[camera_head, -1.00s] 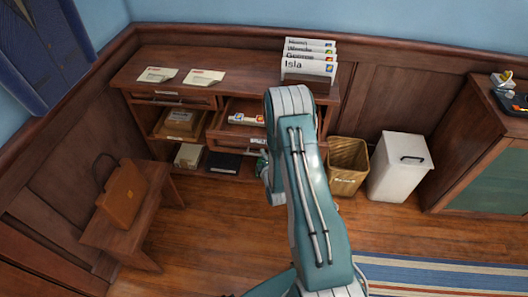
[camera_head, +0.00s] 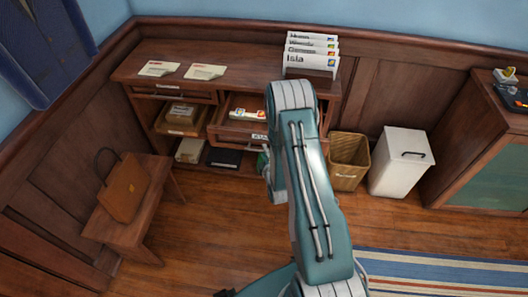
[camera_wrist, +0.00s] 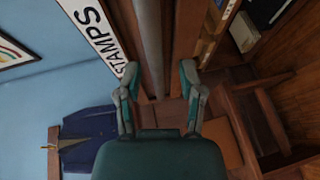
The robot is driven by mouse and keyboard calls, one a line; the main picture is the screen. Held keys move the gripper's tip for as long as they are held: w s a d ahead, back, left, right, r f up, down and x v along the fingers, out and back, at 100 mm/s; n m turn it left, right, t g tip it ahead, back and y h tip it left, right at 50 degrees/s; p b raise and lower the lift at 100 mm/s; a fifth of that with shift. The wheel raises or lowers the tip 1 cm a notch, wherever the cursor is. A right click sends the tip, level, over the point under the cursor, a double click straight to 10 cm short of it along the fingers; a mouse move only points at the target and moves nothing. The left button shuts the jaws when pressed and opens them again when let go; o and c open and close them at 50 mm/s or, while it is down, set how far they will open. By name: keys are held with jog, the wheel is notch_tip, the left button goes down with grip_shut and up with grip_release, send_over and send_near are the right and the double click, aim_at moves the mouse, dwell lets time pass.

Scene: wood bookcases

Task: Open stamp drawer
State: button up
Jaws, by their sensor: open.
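The stamp drawer (camera_head: 232,130) is pulled partly out of the wooden desk, under its top and left of my arm. Small items (camera_head: 246,114) show inside it. In the wrist view, a white label reading STAMPS (camera_wrist: 95,30) is on the drawer front. A grey bar (camera_wrist: 150,45), which looks like the drawer's handle, runs between the fingers of my gripper (camera_wrist: 160,78). The fingers are apart, one on each side of the bar; I cannot tell whether they touch it. In the head view my arm hides the drawer's right part and most of my gripper.
Several named cards (camera_head: 310,62) stand in a holder on the desk top (camera_head: 235,65). A wicker basket (camera_head: 347,165) and white bin (camera_head: 400,165) stand right of the desk. A bench (camera_head: 150,215) with a brown bag (camera_head: 124,190) is at left. The floor before the desk is clear.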

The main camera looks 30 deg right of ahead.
jog(key=v, duration=1.1)
